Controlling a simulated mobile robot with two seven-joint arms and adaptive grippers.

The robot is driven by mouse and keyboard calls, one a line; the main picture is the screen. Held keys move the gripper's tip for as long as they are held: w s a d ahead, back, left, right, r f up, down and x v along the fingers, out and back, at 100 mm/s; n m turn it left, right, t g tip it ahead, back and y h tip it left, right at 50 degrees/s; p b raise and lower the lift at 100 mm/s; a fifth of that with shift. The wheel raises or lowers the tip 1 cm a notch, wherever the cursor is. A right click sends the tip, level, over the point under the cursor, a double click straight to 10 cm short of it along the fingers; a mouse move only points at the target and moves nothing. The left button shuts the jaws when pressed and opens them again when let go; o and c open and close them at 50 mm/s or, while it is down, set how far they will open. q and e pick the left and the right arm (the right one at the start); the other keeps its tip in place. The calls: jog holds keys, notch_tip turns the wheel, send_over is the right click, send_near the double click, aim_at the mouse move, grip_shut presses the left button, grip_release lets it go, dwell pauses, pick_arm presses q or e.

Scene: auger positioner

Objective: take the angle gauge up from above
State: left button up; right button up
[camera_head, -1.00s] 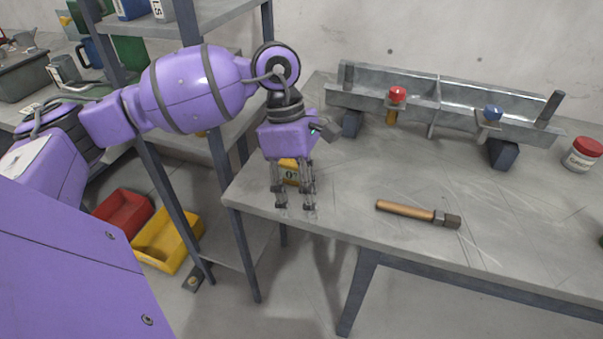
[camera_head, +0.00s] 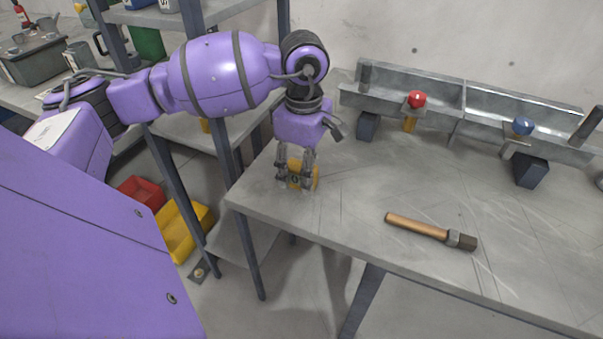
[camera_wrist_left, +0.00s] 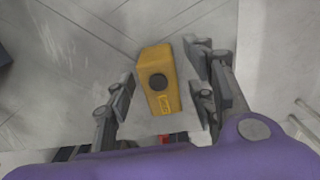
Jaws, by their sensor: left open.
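The angle gauge (camera_head: 304,173) is a small yellow block standing on the left end of the workbench. In the left wrist view the gauge (camera_wrist_left: 157,82) shows a dark round knob and a small marked label. My left gripper (camera_head: 296,187) points down over it, open, and its fingers partly hide it in the head view. In the left wrist view the open fingers (camera_wrist_left: 165,98) stand on both sides of the gauge, with a gap on each side. My right gripper is not in view.
A wooden-handled hammer (camera_head: 430,231) lies on the workbench (camera_head: 350,215), right of the gauge. A metal trough (camera_head: 430,98) with a red-knobbed and a blue-knobbed clamp stands at the back. Shelving is at the left, with red and yellow bins below.

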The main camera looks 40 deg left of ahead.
pick_arm(q)
jog(key=shift+f, duration=0.7)
jog(key=shift+c, duration=0.6)
jog(key=c, duration=0.6)
grip_shut()
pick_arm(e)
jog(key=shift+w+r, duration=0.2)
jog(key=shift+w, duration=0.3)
pick_arm(q)
jog(key=shift+r, duration=0.1)
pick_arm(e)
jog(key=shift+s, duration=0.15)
